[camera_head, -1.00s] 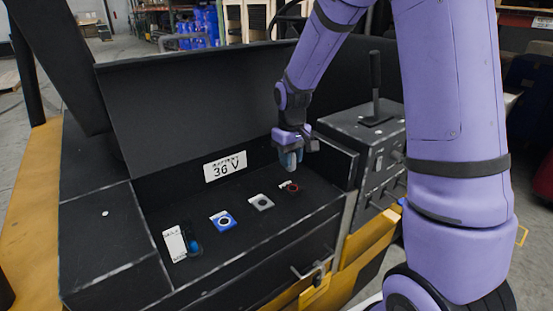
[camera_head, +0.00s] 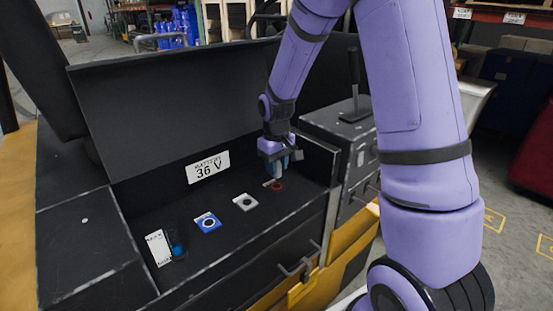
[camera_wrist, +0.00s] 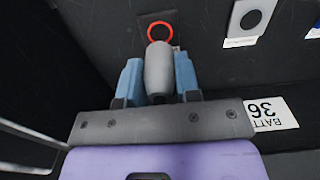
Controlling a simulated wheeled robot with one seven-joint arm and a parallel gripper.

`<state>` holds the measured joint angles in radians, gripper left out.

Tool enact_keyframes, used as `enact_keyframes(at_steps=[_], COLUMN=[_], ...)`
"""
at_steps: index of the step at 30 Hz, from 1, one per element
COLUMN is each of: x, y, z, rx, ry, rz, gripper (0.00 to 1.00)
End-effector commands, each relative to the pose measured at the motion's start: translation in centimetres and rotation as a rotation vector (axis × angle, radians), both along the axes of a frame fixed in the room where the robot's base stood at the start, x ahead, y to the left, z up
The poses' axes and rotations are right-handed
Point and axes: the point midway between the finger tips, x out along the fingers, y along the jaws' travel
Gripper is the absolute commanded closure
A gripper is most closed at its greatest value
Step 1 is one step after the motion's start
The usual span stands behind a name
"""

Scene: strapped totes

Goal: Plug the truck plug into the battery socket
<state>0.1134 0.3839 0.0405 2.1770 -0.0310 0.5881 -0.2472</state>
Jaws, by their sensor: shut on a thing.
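My gripper (camera_head: 279,168) is over the right end of the dark battery compartment, just above a red-ringed socket (camera_head: 277,187). In the wrist view its two blue fingers are shut on a grey rounded plug (camera_wrist: 158,72). The plug's front end points at the red-ringed socket (camera_wrist: 160,31) and overlaps its lower edge in the picture. I cannot tell whether they touch. A grey-white socket (camera_head: 246,202) and a blue socket (camera_head: 208,222) sit in a row to the left in the head view. The grey-white one also shows in the wrist view (camera_wrist: 251,18).
A white "BATTERY 36 V" label (camera_head: 209,167) is on the compartment's back wall. A white card (camera_head: 158,248) and a blue round knob (camera_head: 178,250) are at the left end. A raised lid (camera_head: 170,105) stands behind, and a box with a lever (camera_head: 353,115) is at right.

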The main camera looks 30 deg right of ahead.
Motion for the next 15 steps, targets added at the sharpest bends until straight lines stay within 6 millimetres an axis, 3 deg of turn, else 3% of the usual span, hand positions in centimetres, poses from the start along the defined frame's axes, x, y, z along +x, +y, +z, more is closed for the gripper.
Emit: enact_keyframes(at_steps=[6,15], x=[0.0,0.0], y=[0.0,0.0], z=[-1.6,-2.5], rx=[0.0,0.0], ry=[0.002,0.0], rz=[0.0,0.0], gripper=[1.0,1.0])
